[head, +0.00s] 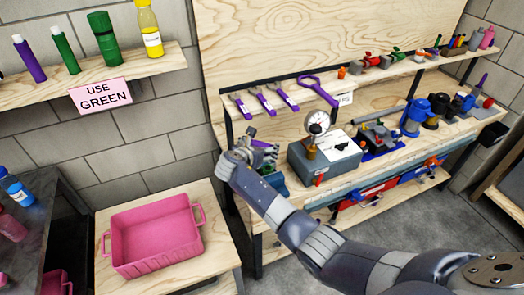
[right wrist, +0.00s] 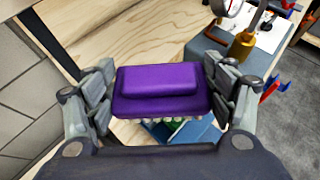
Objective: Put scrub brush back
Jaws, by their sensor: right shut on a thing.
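The scrub brush (right wrist: 162,90) has a purple back and pale bristles that show along its lower edge in the right wrist view. My right gripper (right wrist: 160,94) is shut on it, with one finger at each end. In the head view my right gripper (head: 256,150) is at the left end of the workbench (head: 340,184), near the gauge block; the brush is mostly hidden there by the fingers. My left gripper is in neither view.
A grey-blue block with a dial gauge (head: 316,122) stands right of my right gripper. Purple-handled tools (head: 264,98) lie along the back board. A pink bin (head: 155,237) sits on a low wooden table at the left. A wall shelf (head: 30,91) holds bottles above a "USE GREEN" sign (head: 100,96).

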